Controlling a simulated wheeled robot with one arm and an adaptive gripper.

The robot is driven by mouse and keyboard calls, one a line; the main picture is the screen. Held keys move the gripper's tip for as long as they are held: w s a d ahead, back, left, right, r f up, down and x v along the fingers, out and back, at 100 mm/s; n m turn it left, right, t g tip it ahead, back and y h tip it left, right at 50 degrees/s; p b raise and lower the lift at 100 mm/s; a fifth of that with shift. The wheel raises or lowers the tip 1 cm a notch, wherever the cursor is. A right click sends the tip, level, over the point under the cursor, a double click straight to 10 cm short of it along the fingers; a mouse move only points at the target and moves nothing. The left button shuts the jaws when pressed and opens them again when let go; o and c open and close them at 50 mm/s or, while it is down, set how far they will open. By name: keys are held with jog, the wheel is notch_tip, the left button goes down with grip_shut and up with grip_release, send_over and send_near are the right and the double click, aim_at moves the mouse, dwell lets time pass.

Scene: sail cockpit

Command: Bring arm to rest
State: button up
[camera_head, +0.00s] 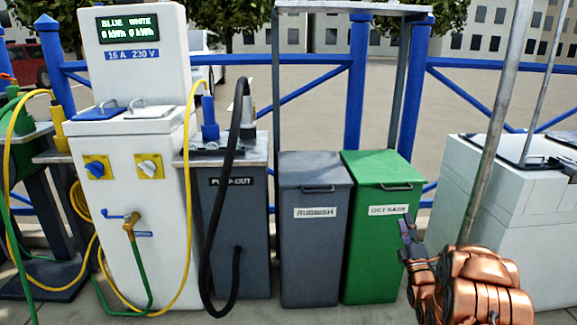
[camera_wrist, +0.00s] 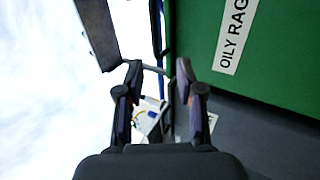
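My arm is folded in at the lower right of the head view, with copper-coloured links. My gripper (camera_head: 408,240) is dark and stands in front of the right edge of the green OILY RAGS bin (camera_head: 370,250). In the wrist view both fingers of my gripper (camera_wrist: 158,72) show apart, with a gap between them and nothing held. The green bin (camera_wrist: 275,75) fills the upper right of that turned view, beside the fingers. I cannot tell whether the gripper touches the bin.
A grey RUBBISH bin (camera_head: 315,255) stands left of the green one. Further left are a dark PUMP-OUT unit (camera_head: 238,215) with a black hose and a white service pedestal (camera_head: 130,215). A white box (camera_head: 540,235) and a slanting metal pole (camera_head: 490,150) are at right.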

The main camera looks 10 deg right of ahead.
jog(key=w+a+r+m+g+p, duration=0.2)
jog(key=r+g+p, duration=0.1)
jog(key=r+p, duration=0.25)
jog(key=w+a+r+m+g+p, duration=0.1)
jog(key=w+a+r+g+p, duration=0.1)
jog(key=r+p, duration=0.3)
jog(key=s+a+r+m+g+p, duration=0.2)
jog(key=s+a+r+g+p, duration=0.1)
jog(key=r+p, duration=0.15)
jog(key=s+a+r+m+g+p, duration=0.3)
jog(key=r+g+p, duration=0.1)
jog(key=r, duration=0.2)
jog(key=s+a+r+m+g+p, duration=0.3)
jog(key=s+a+r+p, duration=0.3)
jog(key=s, duration=1)
jog(key=s+a+r+m+g+y+p, duration=0.1)
jog(key=s+a+r+m+g+p, duration=0.2)
jog(key=s+a+r+g+p, duration=0.3)
jog(key=s+a+r+m+g+y+p, duration=0.1)
jog(key=s+a+r+g+p, duration=0.4)
jog(key=s, duration=2.2)
notch_tip(320, 180, up, 8)
jog(key=a+m+p, duration=0.1)
jog(key=a+p, duration=0.2)
jog(key=p, duration=0.3)
jog(key=shift+f+m+p, duration=0.25)
jog(key=shift+m+p, duration=0.15)
